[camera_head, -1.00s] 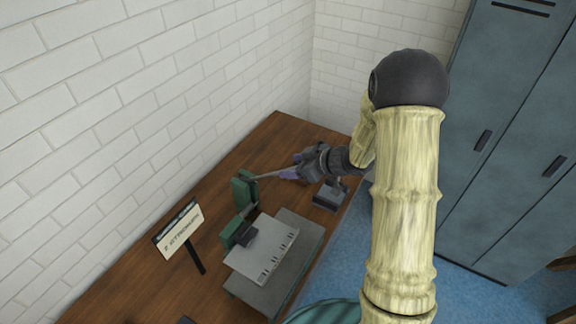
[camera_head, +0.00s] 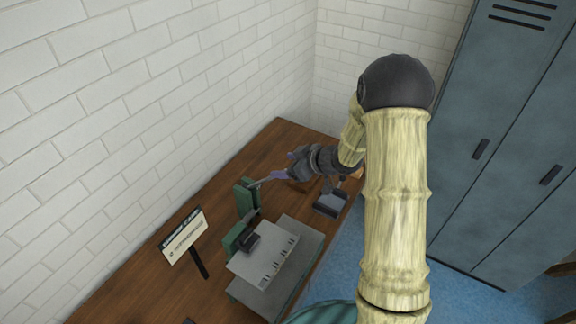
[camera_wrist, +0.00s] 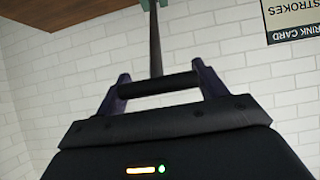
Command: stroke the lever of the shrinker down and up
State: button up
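The green shrinker (camera_head: 245,200) stands on the wooden bench. Its thin grey lever (camera_head: 262,182) runs from the top of the green post toward my gripper (camera_head: 283,174). In the wrist view, the lever's rod (camera_wrist: 155,45) meets a black crossbar handle (camera_wrist: 158,88). The two purple fingers of my gripper (camera_wrist: 162,92) stand at either end of this handle and appear to touch it. The handle itself is hard to make out in the head view. My gripper comes from the right, at about the height of the post's top.
A grey sheet (camera_head: 262,262) lies by the shrinker's jaws over a grey stand. A sign (camera_head: 185,237) stands at the left on the wooden bench (camera_head: 135,290). A small grey tool (camera_head: 330,203) sits below my wrist. A brick wall (camera_head: 130,130) is behind; blue lockers (camera_head: 500,150) stand right.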

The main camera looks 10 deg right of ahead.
jog(key=shift+o, duration=1.2)
jog(key=shift+f, duration=0.1)
jog(key=shift+s+d, duration=0.1)
jog(key=shift+d, duration=0.05)
jog(key=shift+s+d, duration=0.1)
jog(key=shift+d, duration=0.1)
jog(key=b+v, duration=0.2)
jog(key=v, duration=1.4)
jog(key=shift+s+r+b, duration=0.2)
jog(key=shift+r+b, duration=0.15)
jog(key=shift+b, duration=0.05)
jog(key=shift+d, duration=0.15)
